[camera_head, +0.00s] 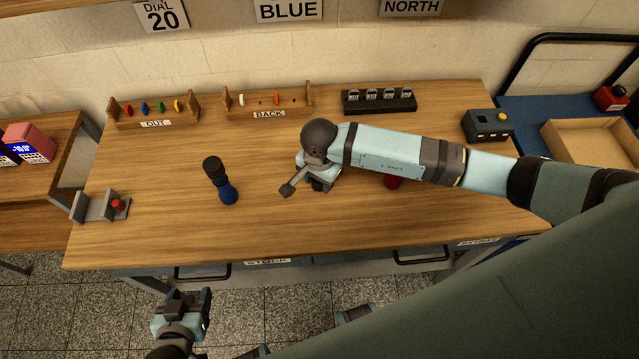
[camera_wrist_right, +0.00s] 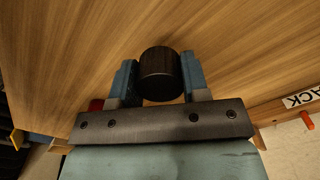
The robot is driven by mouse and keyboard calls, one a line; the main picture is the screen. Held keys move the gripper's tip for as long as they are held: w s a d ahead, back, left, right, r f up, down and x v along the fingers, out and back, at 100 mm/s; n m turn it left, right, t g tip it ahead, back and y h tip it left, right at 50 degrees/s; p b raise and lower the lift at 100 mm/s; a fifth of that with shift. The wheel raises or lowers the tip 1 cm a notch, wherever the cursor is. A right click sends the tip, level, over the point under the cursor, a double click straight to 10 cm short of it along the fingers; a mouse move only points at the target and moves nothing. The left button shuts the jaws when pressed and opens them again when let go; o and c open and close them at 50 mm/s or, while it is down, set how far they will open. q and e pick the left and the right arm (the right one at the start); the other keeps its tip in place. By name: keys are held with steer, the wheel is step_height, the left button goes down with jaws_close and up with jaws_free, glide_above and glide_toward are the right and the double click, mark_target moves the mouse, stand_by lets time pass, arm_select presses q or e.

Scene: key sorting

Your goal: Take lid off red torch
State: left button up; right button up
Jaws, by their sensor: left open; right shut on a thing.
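The red torch (camera_head: 393,182) stands on the table, mostly hidden behind my right forearm in the head view. A small red part of it shows beside the fingers in the wrist view (camera_wrist_right: 96,105). My right gripper (camera_head: 322,184) is left of it, pointing down over the table. In the wrist view its fingers (camera_wrist_right: 158,85) are shut on a dark round lid (camera_wrist_right: 160,72), apart from the red part. The torch's top is hidden. My left gripper (camera_head: 190,304) is open and empty, below the table's front edge.
A grey holder (camera_head: 92,206) with a red piece is at the left edge. Wooden racks (camera_head: 155,113), a black block (camera_head: 378,102) and a grey box (camera_head: 487,126) line the back. The front middle is clear.

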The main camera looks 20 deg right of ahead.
mark_target(319, 187)
step_height(319, 187, down, 3)
steer(key=shift+f, duration=0.1)
steer(key=shift+f, duration=0.2)
steer(key=o, duration=1)
steer(key=shift+r, duration=0.1)
